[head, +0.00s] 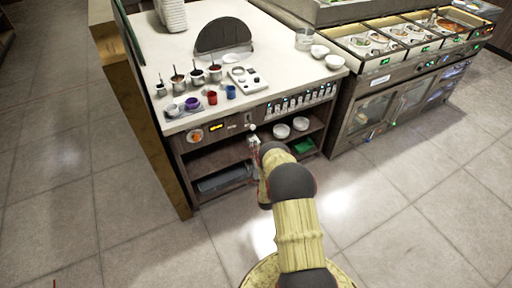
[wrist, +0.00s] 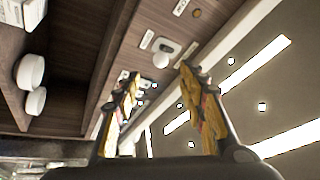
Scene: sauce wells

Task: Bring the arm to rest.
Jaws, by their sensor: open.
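My arm reaches from the bottom of the head view toward the front of the counter (head: 160,66). My gripper (head: 252,138) is at the counter's front face, small and partly hidden by my arm. In the wrist view my gripper (wrist: 158,82) has its two yellow-and-black fingers spread apart with nothing between them. I cannot tell whether the fingers touch anything.
Open shelves with white bowls (head: 290,129) and a green item (head: 304,146) lie beside my gripper. Sauce pots (head: 197,77) and small cups (head: 212,98) stand on the counter above. A food-warming unit (head: 400,80) is at right. The tiled floor (head: 400,205) is clear.

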